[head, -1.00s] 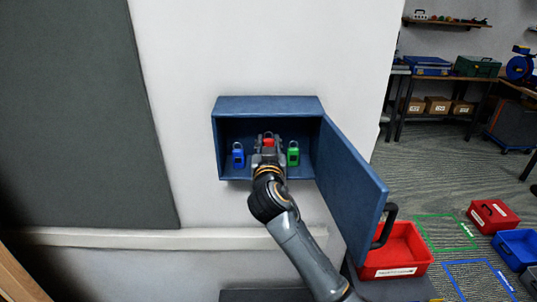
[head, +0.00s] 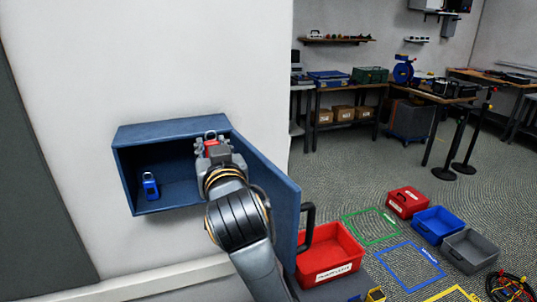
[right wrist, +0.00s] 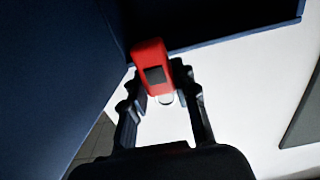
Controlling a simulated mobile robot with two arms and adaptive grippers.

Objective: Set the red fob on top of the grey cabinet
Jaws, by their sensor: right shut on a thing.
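My right gripper (head: 213,152) is shut on the red fob (head: 211,146), in front of the right side of the open blue wall cabinet (head: 172,131). In the right wrist view the red fob (right wrist: 153,62) sits between the fingertips (right wrist: 160,82), with its pale metal loop pointing back toward the palm. A blue fob (head: 150,186) stands inside the blue cabinet at the left. The green fob is not visible now; my right arm covers that side. I cannot pick out a grey cabinet for certain. My left gripper is not in view.
The blue cabinet's door (head: 268,190) stands open close to my right arm. A red bin (head: 330,252) lies beyond it. Red, blue and grey boxes (head: 470,248) stand on the floor at right, near coloured floor outlines. Benches line the back.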

